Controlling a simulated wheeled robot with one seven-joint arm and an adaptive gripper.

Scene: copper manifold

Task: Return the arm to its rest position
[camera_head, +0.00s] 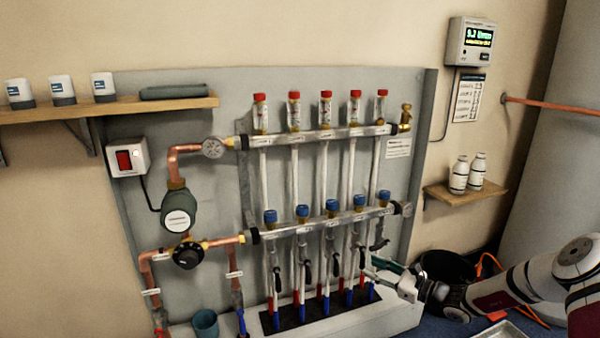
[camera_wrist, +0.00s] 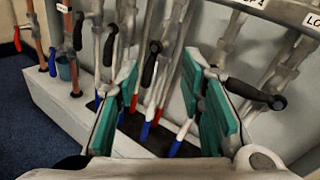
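My gripper (camera_head: 380,263) is in front of the lower right part of the pipe manifold, near the black valve handles, with my arm reaching in from the right edge. In the wrist view my gripper (camera_wrist: 165,82) has its two green-padded fingers spread apart with nothing between them. A black valve handle (camera_wrist: 151,64) shows beyond the gap. Another black handle (camera_wrist: 254,91) is close to the right finger in that view; I cannot tell whether they touch.
The manifold's lower bar (camera_head: 325,223) carries blue-capped valves above the handles. A white ledge (camera_head: 403,318) runs below the pipes. A black bucket (camera_head: 447,266) stands on the floor behind my arm. A wall shelf (camera_head: 466,195) with two white bottles is above it.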

